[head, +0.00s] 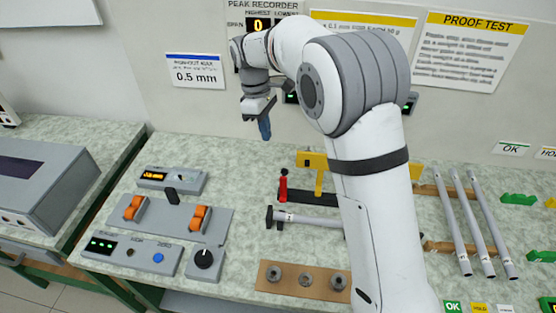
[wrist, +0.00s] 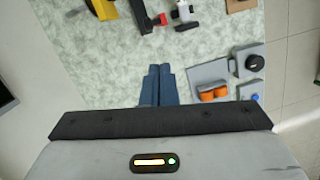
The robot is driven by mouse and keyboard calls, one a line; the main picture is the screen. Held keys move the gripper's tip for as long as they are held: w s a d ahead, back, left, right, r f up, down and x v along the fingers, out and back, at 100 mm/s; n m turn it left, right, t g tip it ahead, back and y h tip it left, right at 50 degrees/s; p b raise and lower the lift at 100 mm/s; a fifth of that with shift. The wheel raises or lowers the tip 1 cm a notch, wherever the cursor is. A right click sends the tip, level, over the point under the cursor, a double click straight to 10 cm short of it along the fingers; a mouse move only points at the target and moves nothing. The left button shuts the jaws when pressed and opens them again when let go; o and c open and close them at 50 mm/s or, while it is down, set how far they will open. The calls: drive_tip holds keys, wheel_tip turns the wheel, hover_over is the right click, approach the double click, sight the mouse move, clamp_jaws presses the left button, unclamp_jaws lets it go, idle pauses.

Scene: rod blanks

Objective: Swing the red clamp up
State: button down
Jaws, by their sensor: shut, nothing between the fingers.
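The red clamp (head: 283,187) is on the bench near the middle of the head view, beside the left end of a grey rod with a dark end block (head: 305,218). Its red part looks upright there, with a dark band below its top. In the wrist view a small red part of the clamp (wrist: 161,19) shows near the top edge. My gripper (head: 265,130) hangs above the bench at the back, up and left of the clamp and apart from it. Its blue fingers (wrist: 160,72) are together and empty.
A yellow stand (head: 318,170) is close behind the clamp, right of it. A grey fixture with orange rollers (head: 198,217) lies to the left, and a brown board with several round parts (head: 305,279) in front. Long rods (head: 472,225) rest on the right. Bench below my gripper is clear.

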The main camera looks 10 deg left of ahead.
drive_tip(key=s+n+b, duration=0.1)
drive_tip(key=n, duration=0.3)
drive_tip(key=n+t+y+b, duration=0.15)
drive_tip(key=n+b, duration=0.25)
drive_tip(key=n, duration=1.1)
hover_over(283, 174)
drive_tip(key=s, duration=0.4)
wheel_tip(283, 174, down, 8)
drive_tip(key=w+f+t+p, duration=0.1)
drive_tip(key=w+f, duration=0.1)
drive_tip(key=w, duration=0.1)
drive_tip(key=shift+f, duration=0.25)
drive_tip(key=shift+w+f, duration=0.2)
drive_tip(key=shift+f, duration=0.05)
